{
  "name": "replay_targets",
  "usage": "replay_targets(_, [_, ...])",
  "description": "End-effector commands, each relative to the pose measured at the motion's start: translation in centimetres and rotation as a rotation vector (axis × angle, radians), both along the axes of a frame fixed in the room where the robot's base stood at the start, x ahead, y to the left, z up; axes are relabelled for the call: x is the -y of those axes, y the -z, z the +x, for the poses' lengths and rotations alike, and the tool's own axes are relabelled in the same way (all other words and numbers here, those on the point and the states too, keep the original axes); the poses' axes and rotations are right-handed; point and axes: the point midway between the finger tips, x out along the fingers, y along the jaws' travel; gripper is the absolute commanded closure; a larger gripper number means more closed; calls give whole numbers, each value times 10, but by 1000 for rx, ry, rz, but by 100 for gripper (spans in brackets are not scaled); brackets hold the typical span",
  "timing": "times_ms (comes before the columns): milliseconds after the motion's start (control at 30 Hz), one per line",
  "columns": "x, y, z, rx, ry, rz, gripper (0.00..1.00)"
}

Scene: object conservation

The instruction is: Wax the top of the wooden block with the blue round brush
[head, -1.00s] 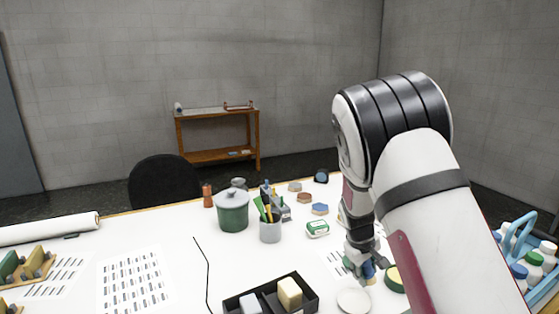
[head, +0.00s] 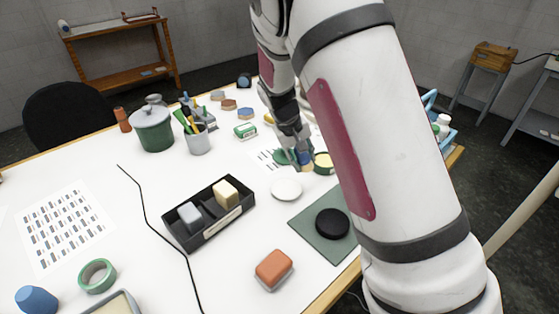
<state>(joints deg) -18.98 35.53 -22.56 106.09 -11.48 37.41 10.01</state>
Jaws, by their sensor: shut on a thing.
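My gripper (head: 297,156) is low over the white table, beside an open round tin (head: 323,163) with a dark green side and yellow contents. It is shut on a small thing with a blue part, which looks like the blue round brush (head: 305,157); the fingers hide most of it. A green round thing (head: 282,157) shows just left of the fingers; I cannot tell whether it touches them. I cannot make out the wooden block for certain. A cream block (head: 226,192) sits in a black divided tray (head: 207,232) with a grey block.
A white round dish (head: 286,189) is close in front of the gripper. A green mat (head: 312,243) bears a black disc (head: 332,222). An orange block (head: 273,267) lies nearer. A green pot (head: 153,131) and a pen cup (head: 197,142) stand behind. A black cable crosses the table.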

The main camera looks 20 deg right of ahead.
Motion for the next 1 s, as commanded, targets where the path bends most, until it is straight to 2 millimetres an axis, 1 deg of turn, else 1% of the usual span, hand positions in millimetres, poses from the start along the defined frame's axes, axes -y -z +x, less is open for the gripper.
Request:
replay_targets(33, [16, -13, -6, 8, 3, 2, 95])
replay_targets(200, [57, -46, -24, 17, -14, -1, 95])
replay_targets(400, [94, -79, -45, 28, -35, -5, 95])
replay_targets(500, [107, -91, -53, 29, -44, -6, 95])
replay_targets(600, [116, -100, -60, 30, -53, -7, 95])
replay_targets(767, [123, -106, -65, 31, -59, -8, 95])
replay_targets(867, [123, -102, -65, 30, -62, -7, 95])
replay_targets(1000, [123, -88, -64, 30, -61, -7, 95])
